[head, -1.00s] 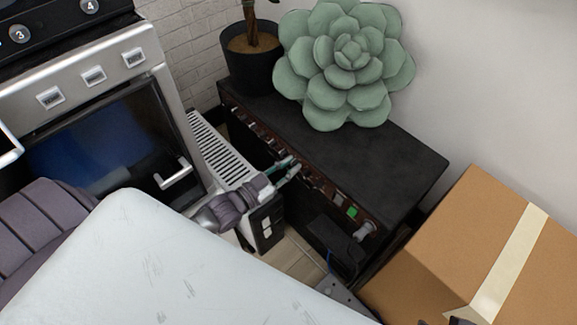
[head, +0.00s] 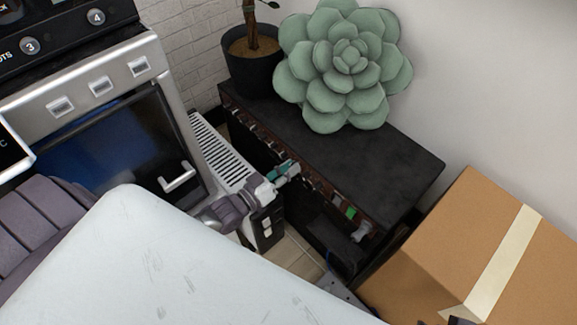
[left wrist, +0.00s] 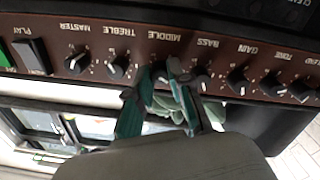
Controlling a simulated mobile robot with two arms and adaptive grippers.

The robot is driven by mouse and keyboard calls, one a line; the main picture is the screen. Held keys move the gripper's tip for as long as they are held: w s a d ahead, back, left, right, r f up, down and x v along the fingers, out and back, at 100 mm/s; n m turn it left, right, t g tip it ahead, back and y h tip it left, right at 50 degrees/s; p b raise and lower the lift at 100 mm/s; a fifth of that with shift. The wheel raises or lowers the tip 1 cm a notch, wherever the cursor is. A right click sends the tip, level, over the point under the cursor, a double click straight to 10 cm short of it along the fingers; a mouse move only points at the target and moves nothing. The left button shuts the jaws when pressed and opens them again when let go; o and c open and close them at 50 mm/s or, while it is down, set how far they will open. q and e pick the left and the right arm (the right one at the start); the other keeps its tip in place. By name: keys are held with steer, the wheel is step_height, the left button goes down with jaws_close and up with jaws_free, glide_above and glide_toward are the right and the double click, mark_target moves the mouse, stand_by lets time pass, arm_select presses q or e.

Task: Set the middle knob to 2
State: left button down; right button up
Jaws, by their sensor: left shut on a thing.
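The amplifier (head: 350,165) is a low black cabinet with a brown control panel along its front edge. In the left wrist view the panel (left wrist: 218,57) appears upside down, with a row of black knobs. The middle knob (left wrist: 160,73), by the label MIDDLE, lies between my left fingertips and is partly hidden. My left gripper (left wrist: 160,76) is shut on it; it also shows at the panel in the head view (head: 291,170). The knob's pointer and setting cannot be read. My right gripper is not recognisable in either view.
The treble knob (left wrist: 118,66) and bass knob (left wrist: 202,80) sit close on either side of the fingers. A succulent (head: 345,65) and a potted plant (head: 252,62) stand on the cabinet. A cardboard box (head: 450,240) is at right, and a ribbed white unit (head: 220,150) is left of the panel.

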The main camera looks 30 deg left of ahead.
arm_select(q)
steer(key=shift+n, duration=2.6)
arm_select(e)
steer(key=shift+w+f, duration=0.45)
steer(key=shift+f, duration=0.25)
steer(key=shift+s+a+f, duration=0.1)
steer(key=shift+s, duration=0.05)
arm_select(q)
steer(key=c, duration=1.4)
jaws_free()
steer(key=shift+o, duration=0.3)
arm_select(e)
steer(key=shift+s, duration=0.2)
steer(key=shift+f, duration=0.1)
